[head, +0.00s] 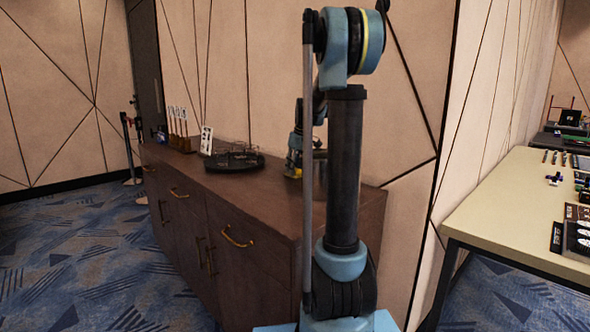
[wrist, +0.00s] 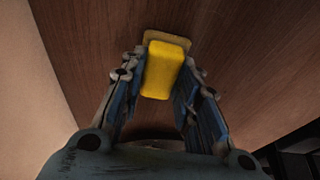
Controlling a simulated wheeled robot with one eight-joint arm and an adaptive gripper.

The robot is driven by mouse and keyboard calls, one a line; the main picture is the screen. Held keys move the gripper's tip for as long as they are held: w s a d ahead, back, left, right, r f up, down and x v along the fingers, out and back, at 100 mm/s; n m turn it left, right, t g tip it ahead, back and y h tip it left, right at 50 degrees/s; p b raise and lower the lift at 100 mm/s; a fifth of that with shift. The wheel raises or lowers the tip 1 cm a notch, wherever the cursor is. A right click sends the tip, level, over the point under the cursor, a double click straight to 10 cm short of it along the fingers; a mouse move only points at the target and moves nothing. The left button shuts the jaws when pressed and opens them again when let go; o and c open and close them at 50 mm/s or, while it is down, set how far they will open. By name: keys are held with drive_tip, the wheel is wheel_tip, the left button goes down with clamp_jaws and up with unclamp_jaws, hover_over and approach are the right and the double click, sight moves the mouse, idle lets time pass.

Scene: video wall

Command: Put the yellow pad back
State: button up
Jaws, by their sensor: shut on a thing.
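The yellow pad (wrist: 163,75) is a small block seen between the fingers of my gripper (wrist: 166,62) in the wrist view. My gripper is shut on it. In the head view my gripper (head: 294,165) is low over the far right part of the cabinet top, partly hidden by my own arm. Some yellow shows there, but the pad is too small to make out clearly.
The dark wooden cabinet (head: 235,225) stands along the wall. On it are a round black tray (head: 234,165), a white upright card (head: 206,140) and a wooden rack with several thin sticks (head: 180,142). A light table (head: 505,205) with small items stands at right.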

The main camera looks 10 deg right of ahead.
sight(300, 176)
drive_tip(key=o, duration=1)
drive_tip(key=v, duration=1.2)
